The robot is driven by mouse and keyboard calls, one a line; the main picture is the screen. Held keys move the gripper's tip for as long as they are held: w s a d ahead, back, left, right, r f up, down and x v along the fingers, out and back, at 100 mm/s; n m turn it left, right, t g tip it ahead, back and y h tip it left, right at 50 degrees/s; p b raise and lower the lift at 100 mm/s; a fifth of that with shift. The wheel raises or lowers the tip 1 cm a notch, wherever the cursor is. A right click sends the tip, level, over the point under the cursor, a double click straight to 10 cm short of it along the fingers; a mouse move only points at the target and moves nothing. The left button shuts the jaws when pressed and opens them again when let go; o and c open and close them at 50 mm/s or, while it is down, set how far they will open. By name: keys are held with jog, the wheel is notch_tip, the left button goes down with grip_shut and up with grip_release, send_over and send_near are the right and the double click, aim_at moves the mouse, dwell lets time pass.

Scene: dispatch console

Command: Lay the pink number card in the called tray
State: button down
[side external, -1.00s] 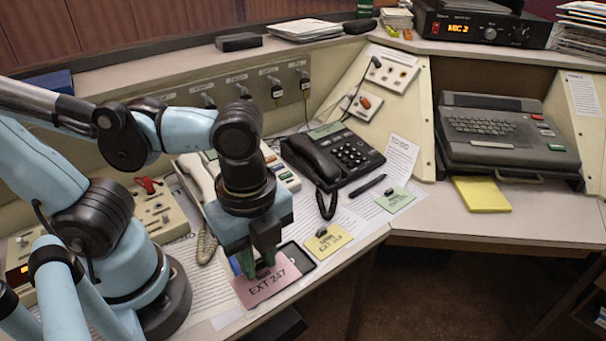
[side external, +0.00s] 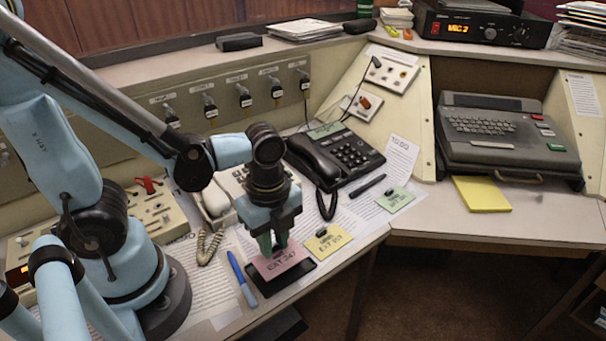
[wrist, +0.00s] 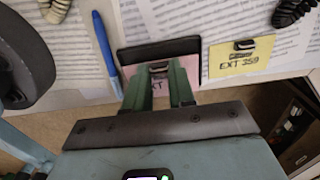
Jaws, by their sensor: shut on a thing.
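The pink number card (side external: 284,267), marked EXT 247, is in the jaws of my gripper (side external: 273,249). My gripper is shut on the dark clip at the card's upper edge. The card lies over a small black tray (side external: 308,270) near the desk's front edge and covers most of it. I cannot tell whether the card touches the tray floor. In the wrist view, the tray's black rim (wrist: 152,52) shows beyond the fingers, and part of the pink card (wrist: 158,83) shows between them.
A blue pen (side external: 242,280) lies left of the tray. A yellow card (side external: 328,241) is close on the right, with a green card (side external: 396,200) farther right. A black phone (side external: 336,158) and a beige handset (side external: 213,199) stand behind. Printed sheets cover the desk.

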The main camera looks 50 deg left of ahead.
jog(key=shift+f, duration=1.2)
jog(key=shift+f, duration=0.15)
jog(key=c, duration=1)
grip_release()
jog(key=shift+o, duration=0.2)
jog(key=shift+r, duration=0.2)
